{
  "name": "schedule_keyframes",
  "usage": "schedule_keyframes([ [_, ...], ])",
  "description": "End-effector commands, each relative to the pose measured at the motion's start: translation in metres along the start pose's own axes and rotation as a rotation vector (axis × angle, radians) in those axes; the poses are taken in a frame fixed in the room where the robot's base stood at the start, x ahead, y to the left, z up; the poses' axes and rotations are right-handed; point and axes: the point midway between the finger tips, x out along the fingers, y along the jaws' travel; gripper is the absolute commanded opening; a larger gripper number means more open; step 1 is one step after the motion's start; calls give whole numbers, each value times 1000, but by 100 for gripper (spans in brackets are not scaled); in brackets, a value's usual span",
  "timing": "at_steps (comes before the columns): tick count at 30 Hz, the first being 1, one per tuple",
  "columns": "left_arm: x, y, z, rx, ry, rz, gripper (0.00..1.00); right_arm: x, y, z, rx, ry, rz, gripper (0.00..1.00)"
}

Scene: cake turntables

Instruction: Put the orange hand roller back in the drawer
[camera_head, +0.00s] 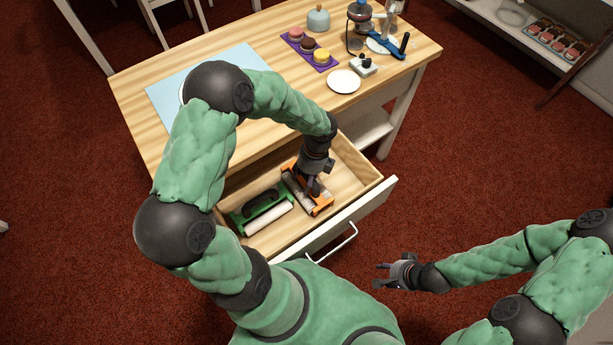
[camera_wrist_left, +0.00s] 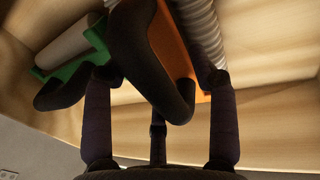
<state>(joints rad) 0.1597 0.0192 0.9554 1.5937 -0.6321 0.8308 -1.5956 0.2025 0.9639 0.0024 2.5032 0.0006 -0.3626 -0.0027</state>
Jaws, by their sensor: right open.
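The orange hand roller (camera_head: 322,208) lies inside the open drawer (camera_head: 362,172), on its right side. It has an orange frame, a ribbed grey roller and a black handle. In the left wrist view its orange frame (camera_wrist_left: 172,42) and handle fill the middle. My left gripper (camera_head: 313,187) reaches down into the drawer over this roller and partly hides it. In the wrist view the left fingers (camera_wrist_left: 160,82) are spread on either side of the black handle, with visible gaps. My right gripper (camera_head: 383,275) is open and empty, outside the drawer.
A green hand roller (camera_head: 240,222) lies in the drawer to the left of the orange one. The drawer's white front has a handle (camera_head: 335,244). The wooden tabletop (camera_head: 270,100) holds a purple cake tray (camera_head: 325,62), a white plate (camera_head: 343,82) and a blue mat (camera_head: 165,92).

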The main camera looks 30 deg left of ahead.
Motion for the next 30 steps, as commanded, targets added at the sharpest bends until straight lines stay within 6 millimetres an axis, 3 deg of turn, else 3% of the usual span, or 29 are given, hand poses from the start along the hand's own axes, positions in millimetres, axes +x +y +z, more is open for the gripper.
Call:
schedule_keyframes([
  [8, -15, 1, 1, 0, -4, -6, 58, -5, -2, 0, 0, 0, 0, 43],
  [21, -103, 2, 1, 0, -5, -6, 58, -45, -16, 2, 0, 0, 0, 43],
  [30, -133, 2, 1, -1, -4, -5, 58, -55, -20, 2, 0, 0, 0, 43],
])
